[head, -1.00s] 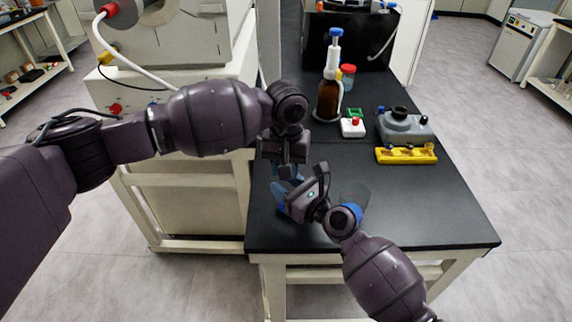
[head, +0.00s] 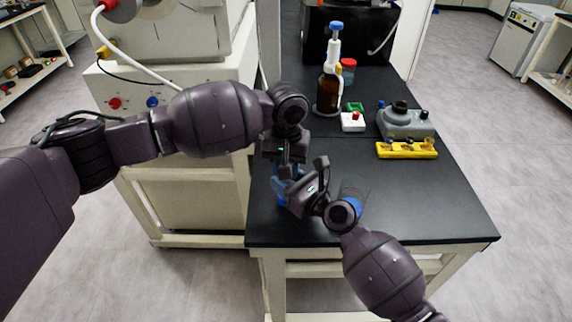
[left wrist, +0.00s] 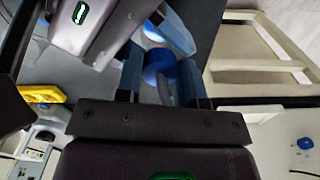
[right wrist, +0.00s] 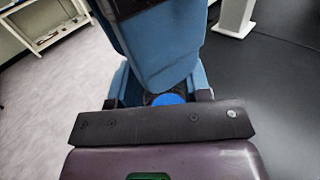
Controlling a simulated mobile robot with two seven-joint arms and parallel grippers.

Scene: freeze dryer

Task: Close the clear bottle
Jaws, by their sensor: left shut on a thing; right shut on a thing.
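My left gripper (head: 285,172) reaches down over the front left of the black bench. My right gripper (head: 288,190) comes from the lower right, and the two meet closely. In the left wrist view, a round blue cap (left wrist: 158,66) shows between the blue fingers of my left gripper (left wrist: 160,78), which are shut on it. In the right wrist view, a small blue piece (right wrist: 168,99) shows low between the fingers of my right gripper (right wrist: 160,85), shut on what seems to be the clear bottle. The bottle is mostly hidden, so I cannot tell how the cap sits on it.
A clear vessel with blue in it (head: 355,198) stands behind my right wrist. The bench's front right is clear.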

